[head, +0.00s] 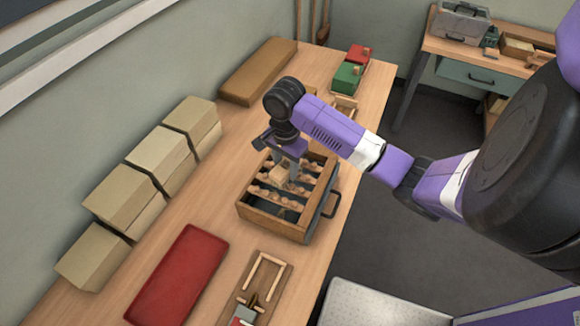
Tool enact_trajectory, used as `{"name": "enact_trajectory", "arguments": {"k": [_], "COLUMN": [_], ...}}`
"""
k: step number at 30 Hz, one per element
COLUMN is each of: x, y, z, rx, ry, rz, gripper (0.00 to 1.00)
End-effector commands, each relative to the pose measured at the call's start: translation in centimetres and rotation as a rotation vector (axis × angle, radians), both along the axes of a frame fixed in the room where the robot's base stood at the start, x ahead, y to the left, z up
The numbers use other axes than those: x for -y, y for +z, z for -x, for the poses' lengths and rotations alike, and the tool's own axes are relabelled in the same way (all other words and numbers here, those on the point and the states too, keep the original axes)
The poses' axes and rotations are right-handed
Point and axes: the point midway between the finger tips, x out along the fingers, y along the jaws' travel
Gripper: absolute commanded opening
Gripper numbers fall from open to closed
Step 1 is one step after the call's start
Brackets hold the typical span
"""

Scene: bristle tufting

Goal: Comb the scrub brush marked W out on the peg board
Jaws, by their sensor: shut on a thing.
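My gripper (284,174) points down into an open wooden crate (262,224) on the bench. It is shut on a small pale wooden piece (278,174), which looks like a brush body. No letter can be read on it, so I cannot tell whether it is the brush marked W. Several similar pale wooden pieces lie in rows between the crate's slats. The fingers partly hide the held piece. I cannot make out the peg board for certain; a brown board with pale wooden bars (251,270) lies at the front of the bench.
Stacked tan boxes (121,195) line the wall at left. A red mat (180,275) lies in front of the crate. A brown padded block (258,72) and green and red boxes (347,77) stand behind. A second bench (471,52) is at back right.

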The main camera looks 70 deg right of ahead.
Motion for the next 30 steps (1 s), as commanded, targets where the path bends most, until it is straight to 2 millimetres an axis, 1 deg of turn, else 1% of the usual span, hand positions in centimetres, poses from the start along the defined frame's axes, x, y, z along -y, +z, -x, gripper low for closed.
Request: {"name": "enact_trajectory", "arguments": {"k": [16,23,30], "x": [0.2,0.3,0.3], "y": [0.3,0.5,2.2], "z": [-3.6,-4.0,-4.0], "rx": [0.0,0.002,0.003], "ry": [0.001,0.0,0.001], "rz": [0.001,0.001,0.002], "gripper": [0.04,0.04,0.04]}}
